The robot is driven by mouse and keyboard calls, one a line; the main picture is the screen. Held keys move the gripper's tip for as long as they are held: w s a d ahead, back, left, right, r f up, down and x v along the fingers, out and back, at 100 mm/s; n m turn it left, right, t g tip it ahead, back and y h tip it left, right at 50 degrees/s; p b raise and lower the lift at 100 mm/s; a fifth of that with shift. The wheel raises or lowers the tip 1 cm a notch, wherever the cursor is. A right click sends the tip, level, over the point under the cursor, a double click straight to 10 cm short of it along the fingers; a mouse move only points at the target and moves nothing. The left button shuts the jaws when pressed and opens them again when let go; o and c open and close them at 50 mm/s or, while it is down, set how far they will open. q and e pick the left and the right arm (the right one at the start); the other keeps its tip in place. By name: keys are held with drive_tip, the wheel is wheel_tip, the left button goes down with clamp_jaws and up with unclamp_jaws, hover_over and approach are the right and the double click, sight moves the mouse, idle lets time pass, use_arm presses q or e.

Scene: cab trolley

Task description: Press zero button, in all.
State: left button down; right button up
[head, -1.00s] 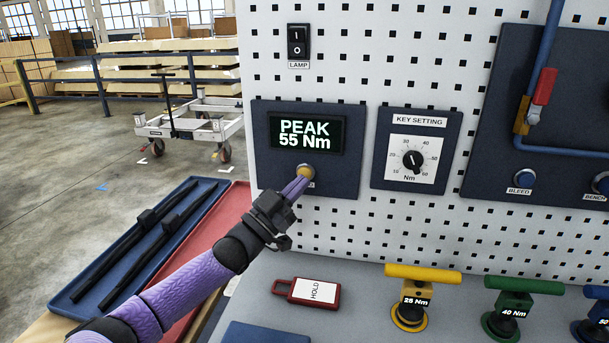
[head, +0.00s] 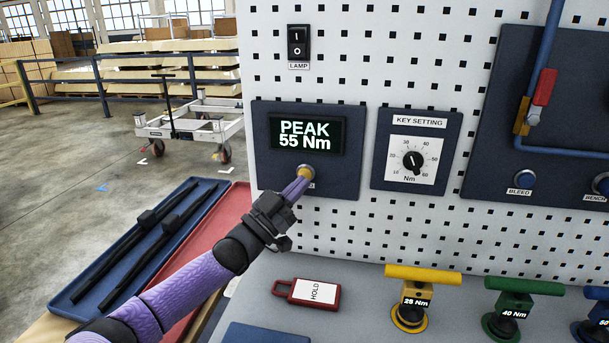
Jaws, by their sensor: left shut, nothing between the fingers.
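The zero button (head: 306,171) is a round yellow button in a metal ring, below the display (head: 305,133) on a dark blue panel. The display reads PEAK 55 Nm. My left gripper (head: 300,181) is shut and empty. Its fingertips are at the button's lower left and cover part of it and most of the label below; I cannot tell whether they touch it or press it in. My right gripper is not in view.
To the right is a key setting dial (head: 413,160). A lamp switch (head: 298,42) sits above. On the bench are a red HOLD tag (head: 308,292), a yellow-handled 25 Nm tool (head: 412,300) and a green-handled 40 Nm tool (head: 511,308). A blue tray (head: 78,295) lies left.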

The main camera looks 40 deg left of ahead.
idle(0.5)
use_arm(q)
drive_tip(key=shift+w+a+b, duration=0.2)
drive_tip(key=shift+w+b, duration=0.15)
drive_tip(key=shift+b, duration=0.05)
drive_tip(key=shift+w+a+b, duration=0.25)
drive_tip(key=shift+w+b, duration=0.2)
drive_tip(key=shift+b, duration=0.25)
idle(0.6)
drive_tip(key=shift+s+d+r+p, duration=0.1)
drive_tip(key=shift+s+d+p, duration=0.15)
drive_tip(key=shift+p, duration=0.4)
drive_tip(key=shift+s+d+p, duration=0.2)
drive_tip(key=shift+s+p, duration=0.35)
drive_tip(key=shift+p, duration=0.1)
